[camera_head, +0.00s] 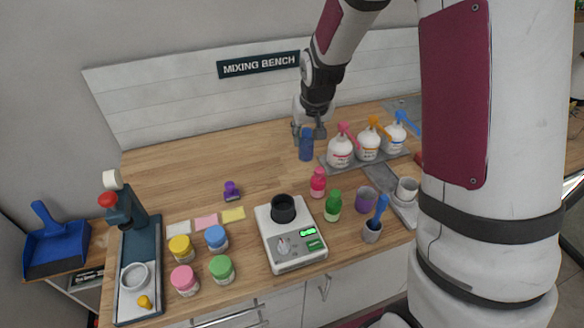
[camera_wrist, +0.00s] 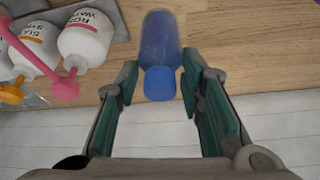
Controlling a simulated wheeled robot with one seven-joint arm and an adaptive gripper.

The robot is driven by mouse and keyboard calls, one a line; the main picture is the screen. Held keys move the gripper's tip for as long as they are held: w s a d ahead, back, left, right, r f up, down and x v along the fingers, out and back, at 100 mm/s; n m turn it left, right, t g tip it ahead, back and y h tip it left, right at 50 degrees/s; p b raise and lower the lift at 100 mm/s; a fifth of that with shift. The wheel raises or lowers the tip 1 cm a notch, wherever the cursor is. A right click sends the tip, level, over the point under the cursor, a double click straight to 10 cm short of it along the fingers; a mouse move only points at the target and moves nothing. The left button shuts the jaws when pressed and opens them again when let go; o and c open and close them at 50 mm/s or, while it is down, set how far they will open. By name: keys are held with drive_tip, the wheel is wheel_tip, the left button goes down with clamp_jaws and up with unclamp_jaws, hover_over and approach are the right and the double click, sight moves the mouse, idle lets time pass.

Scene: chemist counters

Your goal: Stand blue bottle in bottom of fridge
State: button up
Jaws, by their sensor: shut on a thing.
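The blue bottle (camera_head: 306,150) is at the back of the wooden bench, left of the white pump bottles. My gripper (camera_head: 309,131) is at its top, reaching down from above. In the wrist view the blue bottle (camera_wrist: 160,45) lies between the two green-padded fingers of my gripper (camera_wrist: 160,88), its blue cap towards me. My gripper is shut on it. I cannot tell whether its base touches the bench. No fridge shows in either view.
White pump bottles (camera_head: 368,145) stand on a grey tray close on the right. Pink (camera_head: 318,183) and green (camera_head: 333,206) bottles stand in front, near a scale (camera_head: 292,245) with a black cup. Bench space left of the blue bottle is clear; a wall rises behind.

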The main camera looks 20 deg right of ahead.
sight(306, 158)
drive_tip(key=shift+s+f+p, duration=0.1)
drive_tip(key=shift+f+p, duration=0.35)
drive_tip(key=shift+f, duration=3.55)
drive_tip(key=shift+f, duration=0.15)
drive_tip(key=o, duration=1.3)
